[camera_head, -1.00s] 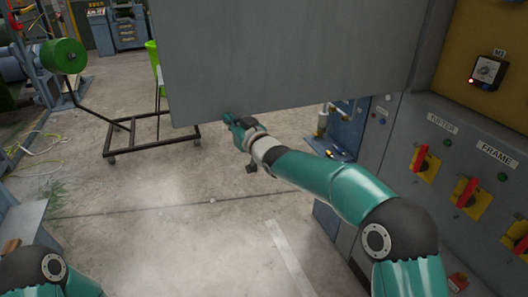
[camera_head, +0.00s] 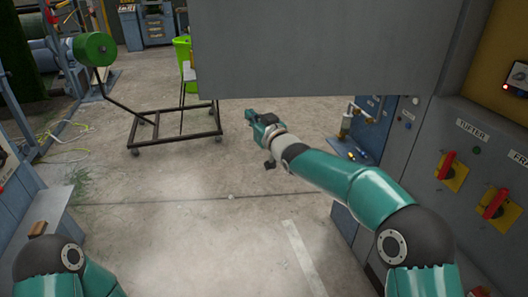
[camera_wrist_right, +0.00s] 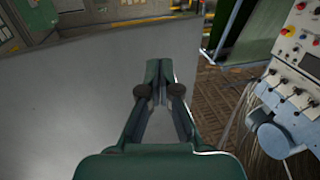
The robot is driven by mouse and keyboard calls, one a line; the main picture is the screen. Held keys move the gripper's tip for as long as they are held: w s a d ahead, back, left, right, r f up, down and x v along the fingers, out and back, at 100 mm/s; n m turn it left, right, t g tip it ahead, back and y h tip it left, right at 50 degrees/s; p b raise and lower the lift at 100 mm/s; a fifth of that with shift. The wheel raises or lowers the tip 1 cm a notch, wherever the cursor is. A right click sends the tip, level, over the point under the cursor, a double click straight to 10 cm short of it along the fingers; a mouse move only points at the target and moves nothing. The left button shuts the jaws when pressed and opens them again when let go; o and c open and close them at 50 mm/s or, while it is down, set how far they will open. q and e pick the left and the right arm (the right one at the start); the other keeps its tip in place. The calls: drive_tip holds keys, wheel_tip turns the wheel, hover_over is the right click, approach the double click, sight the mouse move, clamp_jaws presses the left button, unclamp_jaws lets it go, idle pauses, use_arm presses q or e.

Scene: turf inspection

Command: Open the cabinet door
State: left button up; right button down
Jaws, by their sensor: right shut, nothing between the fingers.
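The cabinet door (camera_head: 325,50) is a large plain grey panel across the top of the head view. It stands swung out from the grey cabinet (camera_head: 415,150) on the right, so it is open; its upper part is out of frame. My right gripper (camera_head: 250,114) is just below the door's lower edge in the picture. In the wrist view the same gripper (camera_wrist_right: 160,68) is shut and empty, with the grey door panel (camera_wrist_right: 70,110) filling the left side. I cannot tell whether it touches the door. My left arm shows at the lower left, its gripper out of frame.
Red and yellow switches (camera_head: 450,172) are on the cabinet front. The concrete floor (camera_head: 220,220) in the middle is clear.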

drive_tip(key=s+d+b, duration=0.2)
drive_tip(key=s+b, duration=0.4)
drive_tip(key=s, duration=0.5)
drive_tip(key=w+d+f+m+g+h+p, duration=0.1)
drive_tip(key=d+f, duration=0.2)
drive_tip(key=f, duration=0.4)
drive_tip(key=w+d+f+m+g+h, duration=0.1)
drive_tip(key=d+f+h, duration=0.1)
drive_tip(key=d+f, duration=0.3)
drive_tip(key=s+d+f+m+g+p, duration=0.1)
drive_tip(key=s+f+g, duration=0.15)
drive_tip(key=f, duration=0.55)
drive_tip(key=s+d+f+g+h, duration=0.1)
drive_tip(key=s+d+f, duration=0.15)
drive_tip(key=f, duration=0.55)
drive_tip(key=s+d+f+m+g+p, duration=0.15)
drive_tip(key=s+f, duration=0.25)
drive_tip(key=f, duration=0.4)
drive_tip(key=s+f+m+g, duration=0.1)
drive_tip(key=s+f+g, duration=0.4)
drive_tip(key=s+f, duration=0.8)
drive_tip(key=s+a+f+m+g, duration=0.2)
drive_tip(key=s+g, duration=0.1)
drive_tip(key=s, duration=1.4)
drive_tip(key=shift+s+f+g, duration=0.2)
drive_tip(key=shift+s+g, duration=0.05)
drive_tip(key=shift+g, duration=0.05)
